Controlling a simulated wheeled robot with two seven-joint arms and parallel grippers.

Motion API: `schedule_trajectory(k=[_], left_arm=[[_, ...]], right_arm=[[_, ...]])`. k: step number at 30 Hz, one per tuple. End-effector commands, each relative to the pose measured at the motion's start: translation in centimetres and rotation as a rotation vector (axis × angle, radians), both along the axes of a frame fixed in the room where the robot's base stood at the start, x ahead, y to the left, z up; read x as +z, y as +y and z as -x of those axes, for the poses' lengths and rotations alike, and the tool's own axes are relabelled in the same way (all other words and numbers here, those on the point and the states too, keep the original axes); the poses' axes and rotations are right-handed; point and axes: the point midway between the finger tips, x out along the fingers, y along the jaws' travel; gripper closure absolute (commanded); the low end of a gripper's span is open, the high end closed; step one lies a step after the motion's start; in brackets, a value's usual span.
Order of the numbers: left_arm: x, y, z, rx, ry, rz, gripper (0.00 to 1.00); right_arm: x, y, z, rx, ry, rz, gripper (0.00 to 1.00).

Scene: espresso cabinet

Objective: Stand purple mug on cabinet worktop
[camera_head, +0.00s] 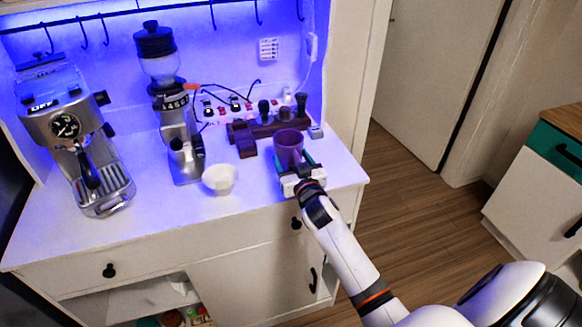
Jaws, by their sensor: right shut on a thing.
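The purple mug (288,146) is upright at the right end of the white cabinet worktop (140,222). My right gripper (294,164) reaches in from the lower right and is shut on the mug, with its fingers at the mug's sides. The gripper hides the mug's lower front and base, so I cannot tell whether the mug touches the worktop. My left gripper is not in view.
A white bowl (219,180) stands left of the mug. A grinder (177,120) and an espresso machine (75,135) stand further left. A dark wooden tool stand (262,129) is just behind the mug. The front middle worktop is clear.

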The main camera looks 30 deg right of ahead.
Motion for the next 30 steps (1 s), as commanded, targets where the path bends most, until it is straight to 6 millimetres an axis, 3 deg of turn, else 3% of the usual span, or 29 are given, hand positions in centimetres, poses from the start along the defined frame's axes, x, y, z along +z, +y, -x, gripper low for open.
schedule_trajectory(k=[5,17,18,21,30], left_arm=[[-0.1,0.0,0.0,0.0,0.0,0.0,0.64],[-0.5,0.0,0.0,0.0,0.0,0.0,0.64],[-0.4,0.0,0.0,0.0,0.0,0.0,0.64],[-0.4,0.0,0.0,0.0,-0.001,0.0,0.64],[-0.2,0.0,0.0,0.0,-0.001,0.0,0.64]], right_arm=[[-2.2,0.0,0.0,-0.001,-0.001,0.0,0.64],[-2.8,0.0,0.0,0.0,-0.002,0.001,0.64],[-2.8,0.0,0.0,-0.001,0.001,0.001,0.27],[-2.8,0.0,0.0,-0.001,0.001,0.001,0.11],[-2.6,0.0,0.0,-0.001,0.0,0.001,0.1]])
